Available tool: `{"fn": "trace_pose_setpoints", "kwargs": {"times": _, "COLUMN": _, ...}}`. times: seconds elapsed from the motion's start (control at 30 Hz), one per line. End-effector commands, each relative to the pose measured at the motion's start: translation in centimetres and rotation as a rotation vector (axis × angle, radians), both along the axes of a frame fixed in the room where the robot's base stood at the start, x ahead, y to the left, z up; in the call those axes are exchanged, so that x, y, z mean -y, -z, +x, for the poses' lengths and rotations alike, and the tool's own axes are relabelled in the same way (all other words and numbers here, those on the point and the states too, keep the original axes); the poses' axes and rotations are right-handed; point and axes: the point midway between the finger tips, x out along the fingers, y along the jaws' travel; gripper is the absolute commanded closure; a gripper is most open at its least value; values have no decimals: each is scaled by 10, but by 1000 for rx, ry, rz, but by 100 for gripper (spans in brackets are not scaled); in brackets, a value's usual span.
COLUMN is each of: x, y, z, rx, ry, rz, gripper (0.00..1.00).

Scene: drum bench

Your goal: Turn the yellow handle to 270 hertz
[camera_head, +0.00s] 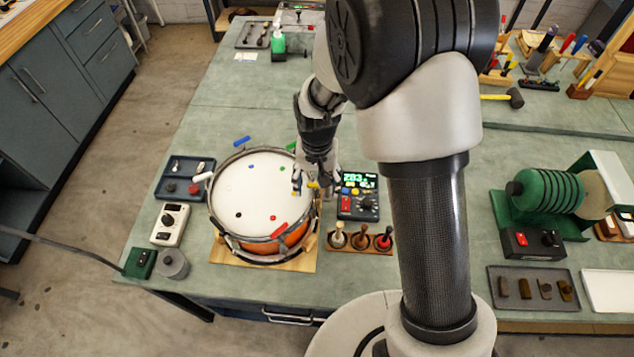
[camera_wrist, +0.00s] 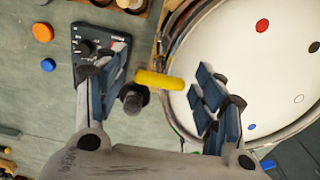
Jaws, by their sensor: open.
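The drum (camera_head: 262,200) has a white head, an orange shell and coloured handles around its rim. The yellow handle (camera_head: 313,184) is at the drum's right edge; in the wrist view the yellow handle (camera_wrist: 160,80) lies crosswise beside a dark round knob. My gripper (camera_head: 305,183) is over that edge. In the wrist view my gripper (camera_wrist: 155,92) is open, with the yellow handle between its spread fingers; neither finger visibly grips it. The meter (camera_head: 357,196), right of the drum, has a green display that seems to read 283.
Red, blue, green and white handles are around the drum. A wooden stand (camera_head: 359,243) with several knobbed tools is right of the drum. A dark tray (camera_head: 184,179) and a white meter (camera_head: 170,224) are to its left.

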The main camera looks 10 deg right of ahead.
Motion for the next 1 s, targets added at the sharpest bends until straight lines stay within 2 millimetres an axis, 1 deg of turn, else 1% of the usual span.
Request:
{"fn": "trace_pose_setpoints", "kwargs": {"times": 0.07, "x": 0, "y": -3, "z": 0, "rx": 1, "ry": 0, "rz": 1, "gripper": 37}}
{"fn": "trace_pose_setpoints", "kwargs": {"times": 0.17, "x": 0, "y": -14, "z": 1, "rx": 3, "ry": 0, "rz": 0, "gripper": 37}}
{"fn": "trace_pose_setpoints", "kwargs": {"times": 0.27, "x": 0, "y": -32, "z": 2, "rx": 6, "ry": 0, "rz": 1, "gripper": 37}}
{"fn": "trace_pose_setpoints", "kwargs": {"times": 0.5, "x": 0, "y": -84, "z": 1, "rx": 6, "ry": 0, "rz": 1, "gripper": 37}}
{"fn": "trace_pose_setpoints", "kwargs": {"times": 0.6, "x": 0, "y": -101, "z": 1, "rx": 4, "ry": 0, "rz": 1, "gripper": 37}}
{"fn": "trace_pose_setpoints", "kwargs": {"times": 0.7, "x": 0, "y": -112, "z": 1, "rx": 3, "ry": 0, "rz": 0, "gripper": 37}}
{"fn": "trace_pose_setpoints", "kwargs": {"times": 0.8, "x": 0, "y": -118, "z": 0, "rx": 1, "ry": 0, "rz": 1, "gripper": 37}}
{"fn": "trace_pose_setpoints", "kwargs": {"times": 1.0, "x": 0, "y": -120, "z": 0, "rx": 0, "ry": 0, "rz": 0, "gripper": 37}}
